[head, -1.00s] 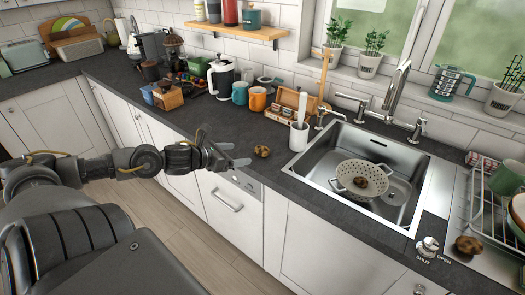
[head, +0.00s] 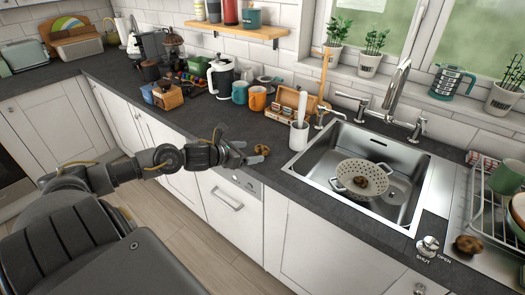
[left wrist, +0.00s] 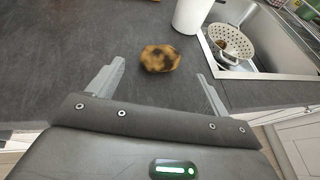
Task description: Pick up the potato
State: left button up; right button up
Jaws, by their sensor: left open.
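A brown, dark-spotted potato (head: 262,150) lies on the slate worktop near its front edge, left of the sink. In the left wrist view the potato (left wrist: 160,58) lies ahead of my left gripper (left wrist: 160,82), roughly centred between the open fingers and just beyond their tips. In the head view my left gripper (head: 248,152) is beside the potato on its left, empty. Other potato-like brown lumps show in the colander (head: 362,181) in the sink and on the drainer (head: 468,245). My right gripper is not seen.
A white container with a utensil (head: 299,136) stands right of the potato, near the sink (head: 400,203). Mugs (head: 257,98) and a wooden box (head: 290,105) stand behind. The worktop around the potato is clear.

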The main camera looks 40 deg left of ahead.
aim_at(258, 150)
pick_arm(q)
jog(key=shift+w, duration=0.25)
jog(key=p+x, duration=0.2)
jog(key=x, duration=0.2)
jog(key=shift+w, duration=0.15)
jog(key=shift+w+d+f, duration=0.1)
jog(key=shift+w+f, duration=0.05)
jog(key=shift+w, duration=0.05)
jog(key=shift+c, duration=1.3)
jog(key=c, duration=0.8)
